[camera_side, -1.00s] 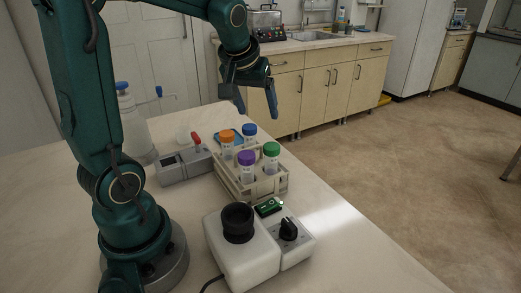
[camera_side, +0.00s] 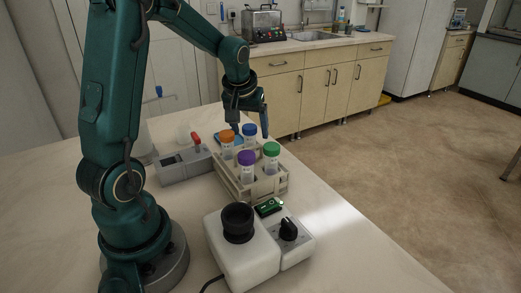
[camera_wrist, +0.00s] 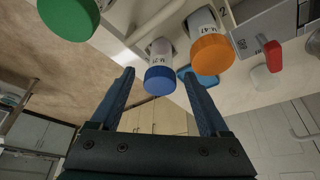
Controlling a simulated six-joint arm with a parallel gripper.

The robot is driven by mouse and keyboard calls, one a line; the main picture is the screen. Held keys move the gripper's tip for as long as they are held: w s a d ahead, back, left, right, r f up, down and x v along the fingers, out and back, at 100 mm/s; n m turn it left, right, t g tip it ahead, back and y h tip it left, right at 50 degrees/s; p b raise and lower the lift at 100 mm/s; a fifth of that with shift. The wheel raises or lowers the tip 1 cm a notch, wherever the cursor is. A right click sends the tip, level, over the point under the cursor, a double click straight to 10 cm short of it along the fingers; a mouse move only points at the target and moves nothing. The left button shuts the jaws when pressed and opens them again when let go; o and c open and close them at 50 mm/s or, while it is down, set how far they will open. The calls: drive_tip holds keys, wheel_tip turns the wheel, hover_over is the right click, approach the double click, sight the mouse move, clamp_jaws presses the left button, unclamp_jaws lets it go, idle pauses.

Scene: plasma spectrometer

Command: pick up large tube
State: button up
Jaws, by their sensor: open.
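A rack (camera_side: 262,186) on the table holds upright tubes with orange (camera_side: 227,136), blue (camera_side: 250,130), purple (camera_side: 246,158) and green (camera_side: 271,149) caps. My gripper (camera_side: 249,131) is open and empty at the far side of the rack, around or just above the blue-capped tube. In the wrist view, the blue cap (camera_wrist: 159,81) lies ahead between the two fingers (camera_wrist: 161,95). The orange cap (camera_wrist: 211,54) is right of it, and the green cap (camera_wrist: 69,16) is at the upper left. I cannot tell which tube is the large one.
A grey device with a red lever (camera_side: 185,165) stands left of the rack. A white device with a black round top (camera_side: 238,222) and a unit with a black knob (camera_side: 288,229) stand in front. The table is bare at front right.

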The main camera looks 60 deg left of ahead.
clamp_jaws()
wheel_tip(320, 180, up, 10)
drive_tip(key=shift+r, duration=0.1)
idle(0.6)
